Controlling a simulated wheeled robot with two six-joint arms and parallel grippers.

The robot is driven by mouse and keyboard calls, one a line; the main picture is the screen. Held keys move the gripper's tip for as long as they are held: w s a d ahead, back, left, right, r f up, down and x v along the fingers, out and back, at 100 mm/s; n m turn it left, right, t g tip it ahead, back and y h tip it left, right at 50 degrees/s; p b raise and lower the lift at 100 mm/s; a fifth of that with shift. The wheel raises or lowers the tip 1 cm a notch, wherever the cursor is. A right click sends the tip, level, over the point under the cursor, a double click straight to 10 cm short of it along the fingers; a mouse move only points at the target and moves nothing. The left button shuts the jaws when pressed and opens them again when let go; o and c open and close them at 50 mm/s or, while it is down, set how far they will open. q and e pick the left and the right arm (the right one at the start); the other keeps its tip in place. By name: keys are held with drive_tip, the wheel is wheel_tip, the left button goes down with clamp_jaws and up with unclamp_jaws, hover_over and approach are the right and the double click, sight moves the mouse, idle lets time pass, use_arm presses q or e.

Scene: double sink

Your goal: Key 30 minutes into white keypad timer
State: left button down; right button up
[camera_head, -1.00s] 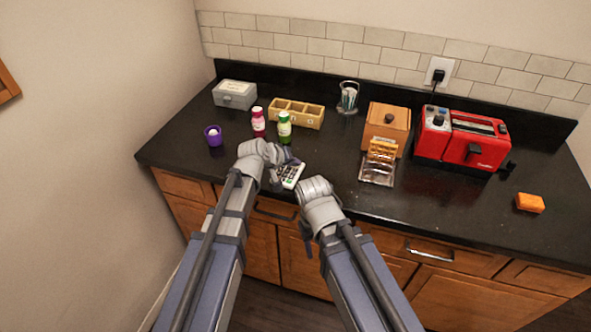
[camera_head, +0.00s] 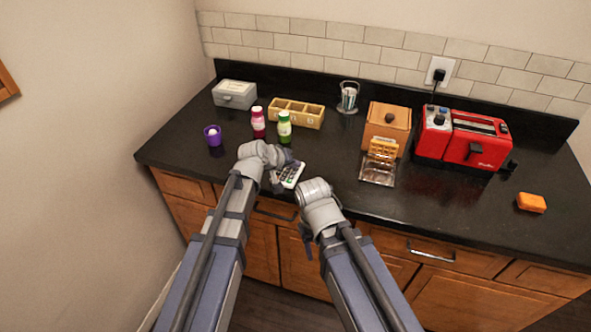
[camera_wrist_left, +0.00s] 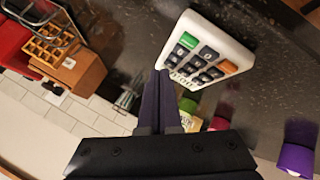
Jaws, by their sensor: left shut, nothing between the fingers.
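The white keypad timer (camera_head: 291,174) lies on the black counter near its front edge. In the left wrist view the timer (camera_wrist_left: 231,48) shows dark keys, a green key and an orange key at its corners. My left gripper (camera_head: 279,186) is at the left side of the timer in the head view and partly covers it. In the left wrist view its fingers (camera_wrist_left: 161,78) are shut and empty, with the tips beside the edge of the key area. I cannot tell whether they touch a key. My right gripper (camera_head: 307,247) hangs below the counter's front edge; its jaws are unclear.
Pink (camera_head: 258,122) and green (camera_head: 284,127) bottles stand behind the timer, with a purple cup (camera_head: 213,136) to the left. A wooden organiser (camera_head: 297,113) and grey box (camera_head: 235,95) are farther back. A wooden box (camera_head: 387,127) and red toaster (camera_head: 464,139) stand right.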

use_arm(q)
drive_tip(key=shift+f, duration=0.25)
drive_tip(key=shift+r, duration=0.1)
idle(0.3)
drive_tip(key=shift+r+p, duration=0.5)
drive_tip(key=shift+r, duration=0.15)
wheel_tip(320, 180, up, 5)
drive_tip(key=p, duration=0.5)
drive_tip(key=shift+a, duration=0.1)
idle(2.1)
